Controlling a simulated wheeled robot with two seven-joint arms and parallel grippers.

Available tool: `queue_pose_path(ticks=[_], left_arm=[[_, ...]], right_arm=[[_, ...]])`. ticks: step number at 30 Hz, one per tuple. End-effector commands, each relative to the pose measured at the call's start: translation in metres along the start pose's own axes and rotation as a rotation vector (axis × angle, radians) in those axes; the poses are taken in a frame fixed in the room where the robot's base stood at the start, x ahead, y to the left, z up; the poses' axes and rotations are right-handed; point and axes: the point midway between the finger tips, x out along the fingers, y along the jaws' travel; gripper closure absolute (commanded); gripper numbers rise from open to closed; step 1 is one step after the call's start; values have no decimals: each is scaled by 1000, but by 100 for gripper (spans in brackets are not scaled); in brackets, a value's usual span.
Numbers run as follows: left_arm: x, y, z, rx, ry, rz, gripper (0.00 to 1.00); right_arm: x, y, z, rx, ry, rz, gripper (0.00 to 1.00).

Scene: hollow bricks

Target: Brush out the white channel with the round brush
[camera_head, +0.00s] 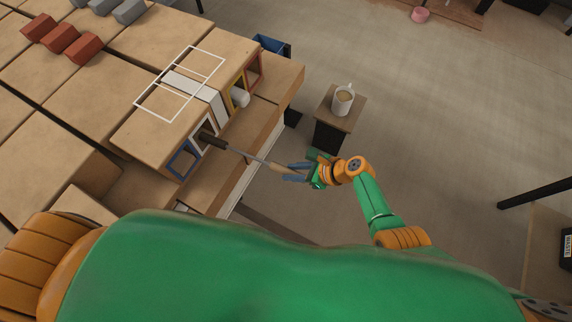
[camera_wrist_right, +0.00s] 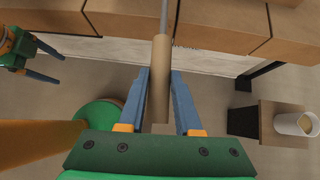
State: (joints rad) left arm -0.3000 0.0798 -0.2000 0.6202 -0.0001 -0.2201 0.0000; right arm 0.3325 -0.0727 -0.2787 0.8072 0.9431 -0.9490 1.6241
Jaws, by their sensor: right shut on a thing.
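The round brush has a dark bristle head (camera_head: 212,140), a thin metal rod and a tan handle (camera_wrist_right: 160,80). My right gripper (camera_head: 288,171) is shut on the handle, to the right of the brick openings. The head is at the mouth of the white-framed channel (camera_head: 205,127), between the blue-framed and yellow-framed openings. I cannot tell how far the head is inside; the channel's interior is mostly hidden. My left gripper (camera_wrist_right: 58,65) shows at the left of the right wrist view, with its fingers apart and empty.
A blue frame (camera_head: 181,163), a yellow frame holding a white cylinder (camera_head: 240,97) and an orange frame (camera_head: 256,70) line the same brick face. A white outline lies on top. A small stand (camera_head: 333,125) bears a mug (camera_head: 343,100) near my right arm. Open floor lies beyond.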

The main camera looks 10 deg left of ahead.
Motion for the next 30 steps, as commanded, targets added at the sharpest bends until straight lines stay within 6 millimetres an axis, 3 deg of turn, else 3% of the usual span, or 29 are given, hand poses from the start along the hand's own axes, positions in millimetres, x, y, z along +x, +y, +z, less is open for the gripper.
queue_pose_path(ticks=[15,30], left_arm=[[-22,0,-2,0,0,0,21],[-30,0,-3,0,0,0,21]], right_arm=[[-44,4,-39,1,1,-1,100],[-81,8,-77,2,0,-2,100]])
